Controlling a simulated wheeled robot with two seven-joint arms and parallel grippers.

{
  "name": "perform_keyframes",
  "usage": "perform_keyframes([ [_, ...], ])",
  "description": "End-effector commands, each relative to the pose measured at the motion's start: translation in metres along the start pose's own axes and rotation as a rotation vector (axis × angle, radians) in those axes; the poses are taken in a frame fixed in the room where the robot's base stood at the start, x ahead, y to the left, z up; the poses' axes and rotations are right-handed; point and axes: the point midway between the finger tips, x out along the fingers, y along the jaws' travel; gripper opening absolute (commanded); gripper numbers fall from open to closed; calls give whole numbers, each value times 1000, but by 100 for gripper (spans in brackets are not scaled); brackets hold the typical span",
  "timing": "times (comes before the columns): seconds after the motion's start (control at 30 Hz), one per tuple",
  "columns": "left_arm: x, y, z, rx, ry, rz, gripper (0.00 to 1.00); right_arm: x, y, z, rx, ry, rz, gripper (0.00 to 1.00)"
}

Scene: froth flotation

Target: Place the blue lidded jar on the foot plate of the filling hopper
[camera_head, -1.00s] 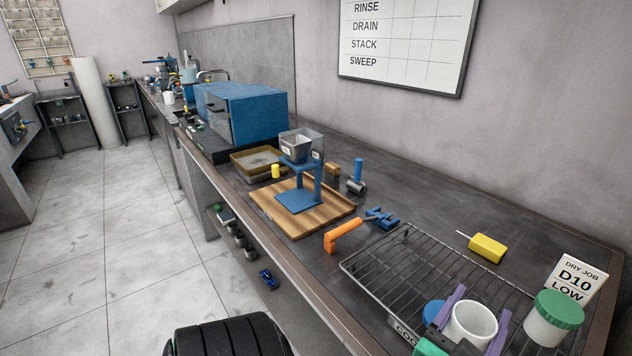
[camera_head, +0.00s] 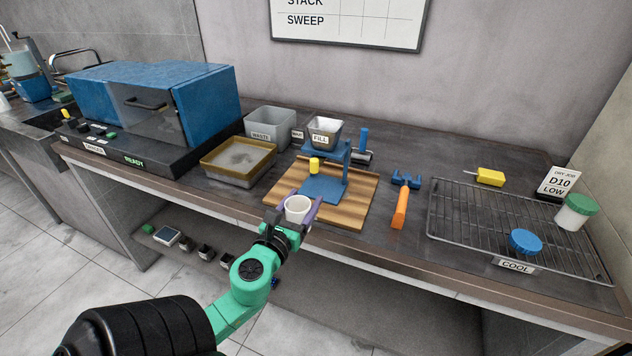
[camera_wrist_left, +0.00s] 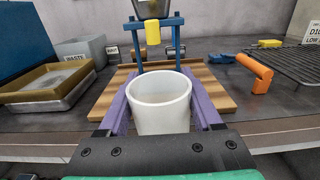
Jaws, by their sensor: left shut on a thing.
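My left gripper (camera_head: 297,212) is shut on a white open-topped jar (camera_head: 298,209), held upright with no lid on it. In the left wrist view the jar (camera_wrist_left: 160,112) sits between the purple fingers. A blue round lid (camera_head: 525,242) lies on the cooling rack. The filling hopper (camera_head: 325,131), labelled FILL, stands on a blue frame over a blue foot plate (camera_head: 322,189). The jar is in front of the foot plate, near the front edge of the wooden board, apart from the plate. My right gripper is not in view.
The wooden board (camera_head: 352,213) lies under the hopper stand. A waste bin (camera_head: 270,131) and a brown-rimmed tray (camera_head: 238,163) stand to its left. An orange-handled tool (camera_head: 400,208) lies right. The wire rack (camera_head: 470,225) holds a green-lidded jar (camera_head: 574,213).

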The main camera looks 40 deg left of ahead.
Motion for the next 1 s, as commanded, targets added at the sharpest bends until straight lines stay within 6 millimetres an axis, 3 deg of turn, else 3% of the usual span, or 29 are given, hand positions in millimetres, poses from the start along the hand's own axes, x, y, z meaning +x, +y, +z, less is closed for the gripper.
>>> perform_keyframes([
  [0.17,8,17,-1,-4,-6,1,10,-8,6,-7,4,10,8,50],
  [0.33,57,17,5,-2,-11,2,10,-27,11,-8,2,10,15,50],
  [0.5,106,17,2,-5,-12,3,10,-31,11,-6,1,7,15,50],
  [0.6,130,17,0,-5,-11,3,10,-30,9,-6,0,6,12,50],
  [0.93,183,17,-2,-5,-10,3,10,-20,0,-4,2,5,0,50],
  [1.0,181,16,-22,-6,-6,1,10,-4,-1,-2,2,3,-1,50],
])
